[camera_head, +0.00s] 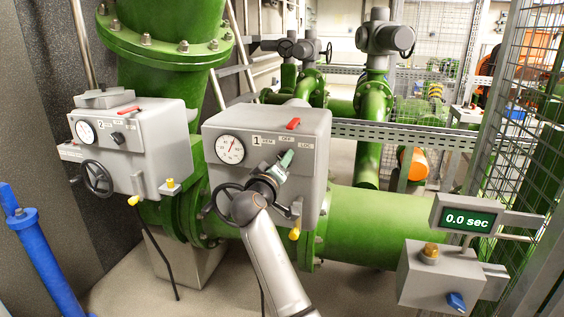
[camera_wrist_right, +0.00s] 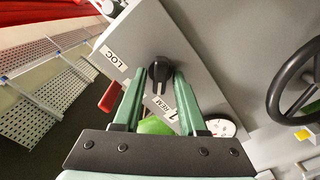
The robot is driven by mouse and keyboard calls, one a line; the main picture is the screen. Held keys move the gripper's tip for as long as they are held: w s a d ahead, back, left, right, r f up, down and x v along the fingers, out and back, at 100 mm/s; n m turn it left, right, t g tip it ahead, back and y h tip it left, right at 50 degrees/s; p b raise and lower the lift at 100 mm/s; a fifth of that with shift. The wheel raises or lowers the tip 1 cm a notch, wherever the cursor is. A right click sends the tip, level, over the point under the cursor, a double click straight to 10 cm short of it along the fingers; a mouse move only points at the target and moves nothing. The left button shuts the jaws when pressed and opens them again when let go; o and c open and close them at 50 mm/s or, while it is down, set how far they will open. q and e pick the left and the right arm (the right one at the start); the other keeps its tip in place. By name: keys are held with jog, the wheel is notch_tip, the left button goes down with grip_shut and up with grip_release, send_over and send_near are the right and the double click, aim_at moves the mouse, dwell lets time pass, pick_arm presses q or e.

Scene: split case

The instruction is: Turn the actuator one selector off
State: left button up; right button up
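Actuator one (camera_head: 310,178) is a grey box marked 1, with a round gauge (camera_head: 231,149) and labels REM, OFF and LOC. Its black selector knob (camera_wrist_right: 159,72) shows in the right wrist view on the grey face. My right gripper (camera_head: 287,158) is in front of that face and hides the knob in the head view. In the wrist view its green fingers (camera_wrist_right: 160,79) are apart, with the tips on either side of the knob and gaps between. My left gripper is not in view.
A red lever (camera_head: 293,123) sits on top of actuator one. A black handwheel (camera_head: 228,202) is left of my arm. Actuator two (camera_head: 150,150) stands at left. A display (camera_head: 470,219) reading 0.0 sec and a button box (camera_head: 425,277) are at right.

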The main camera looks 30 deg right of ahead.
grip_shut()
pick_arm(q)
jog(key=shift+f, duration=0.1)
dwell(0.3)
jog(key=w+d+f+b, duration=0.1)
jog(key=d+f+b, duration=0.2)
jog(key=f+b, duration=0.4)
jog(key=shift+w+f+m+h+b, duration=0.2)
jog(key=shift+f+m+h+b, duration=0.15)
jog(key=shift+b, duration=1.45)
pick_arm(e)
jog(key=shift+m, duration=4.5)
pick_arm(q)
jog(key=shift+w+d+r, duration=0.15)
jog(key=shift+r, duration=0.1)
